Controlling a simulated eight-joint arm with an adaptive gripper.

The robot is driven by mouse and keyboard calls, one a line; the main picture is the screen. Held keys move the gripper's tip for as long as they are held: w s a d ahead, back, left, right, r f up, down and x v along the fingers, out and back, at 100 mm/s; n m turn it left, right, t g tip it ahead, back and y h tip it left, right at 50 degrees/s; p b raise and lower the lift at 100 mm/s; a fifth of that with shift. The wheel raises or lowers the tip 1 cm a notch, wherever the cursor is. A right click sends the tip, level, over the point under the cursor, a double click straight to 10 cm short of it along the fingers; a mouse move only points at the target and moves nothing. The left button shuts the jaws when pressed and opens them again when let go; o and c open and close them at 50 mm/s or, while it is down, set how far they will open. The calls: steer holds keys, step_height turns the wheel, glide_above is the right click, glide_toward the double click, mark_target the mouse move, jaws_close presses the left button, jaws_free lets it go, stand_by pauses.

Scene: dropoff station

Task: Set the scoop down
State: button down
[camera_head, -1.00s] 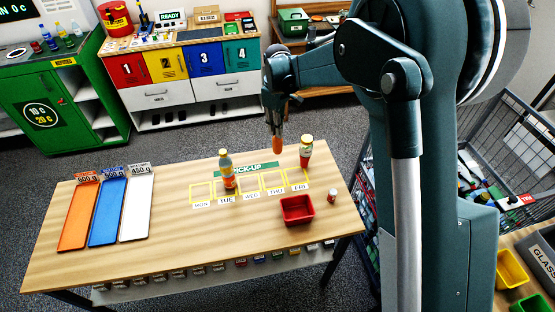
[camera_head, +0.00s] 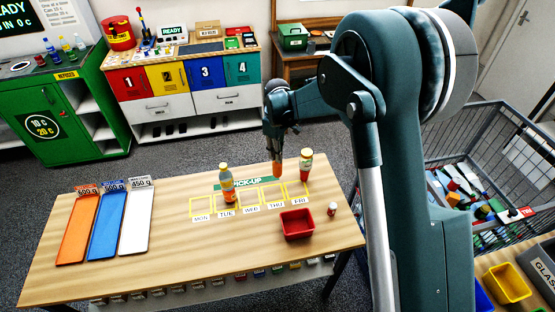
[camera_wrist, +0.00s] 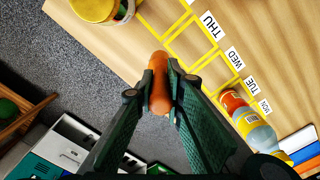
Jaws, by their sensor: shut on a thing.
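My gripper (camera_head: 277,158) hangs over the far side of the wooden table (camera_head: 110,282), pointing down. Its two dark fingers are shut on an orange-brown, rounded, elongated thing (camera_head: 277,170), which also shows between the fingertips in the wrist view (camera_wrist: 159,82). No scoop bowl shows on it, so I cannot tell if it is the scoop. It looks held above the table, near the green PICK-UP strip (camera_head: 237,184) and the yellow-outlined day squares (camera_head: 249,197). I cannot tell whether its lower end touches anything.
An orange bottle (camera_head: 227,186) stands at TUE. A yellow-lidded jar (camera_head: 306,165) stands close right of my gripper. A red bin (camera_head: 297,224) and a small red-and-white item (camera_head: 332,209) are nearer. Orange, blue and white strips (camera_head: 135,220) lie left. The table's middle-left is clear.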

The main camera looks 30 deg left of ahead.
steer(key=shift+f, duration=1.7)
steer(key=c, duration=2.4)
jaws_free()
step_height(320, 180, up, 12)
steer(key=shift+r+b, duration=0.15)
steer(key=shift+b, duration=0.15)
